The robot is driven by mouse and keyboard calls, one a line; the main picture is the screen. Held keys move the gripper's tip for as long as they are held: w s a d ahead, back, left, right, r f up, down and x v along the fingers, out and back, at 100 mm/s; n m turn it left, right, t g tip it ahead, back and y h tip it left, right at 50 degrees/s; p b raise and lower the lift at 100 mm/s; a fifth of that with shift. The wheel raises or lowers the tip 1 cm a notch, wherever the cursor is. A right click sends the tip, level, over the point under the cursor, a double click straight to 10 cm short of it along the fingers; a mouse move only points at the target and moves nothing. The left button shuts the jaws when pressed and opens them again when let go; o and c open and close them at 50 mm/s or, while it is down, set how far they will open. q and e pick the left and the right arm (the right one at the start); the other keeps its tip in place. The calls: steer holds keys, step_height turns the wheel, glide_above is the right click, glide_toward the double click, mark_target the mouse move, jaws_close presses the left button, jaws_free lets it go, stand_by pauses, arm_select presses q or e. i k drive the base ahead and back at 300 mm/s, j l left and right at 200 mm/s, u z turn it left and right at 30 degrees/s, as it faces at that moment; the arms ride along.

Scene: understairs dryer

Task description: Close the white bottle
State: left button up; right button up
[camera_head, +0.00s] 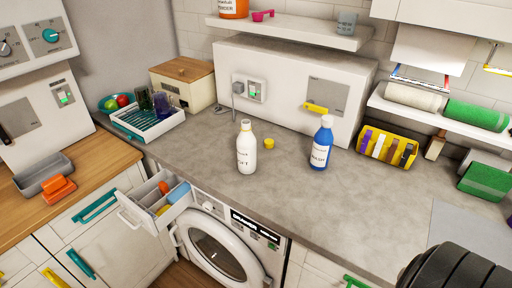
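The white bottle (246,153) stands upright on the grey counter (287,205), near its front edge above the washing machine. It has a dark printed label and a yellowish band at its neck. A small yellow cap (269,143) lies on the counter just right of the bottle, apart from it. Neither of my grippers is in view. A black ribbed part, seemingly of my own arm, shows at the bottom right corner.
A blue bottle (321,147) with a white top stands to the right. An open drawer (143,217) juts out at the front left. A dish rack (133,130) and a yellow basket (388,148) stand farther back. The counter around the white bottle is mostly clear.

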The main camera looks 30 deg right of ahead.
mark_target(245, 142)
steer(key=k+j, duration=0.3)
steer(key=k, duration=0.15)
steer(key=k+j, duration=0.35)
steer(key=k, duration=0.1)
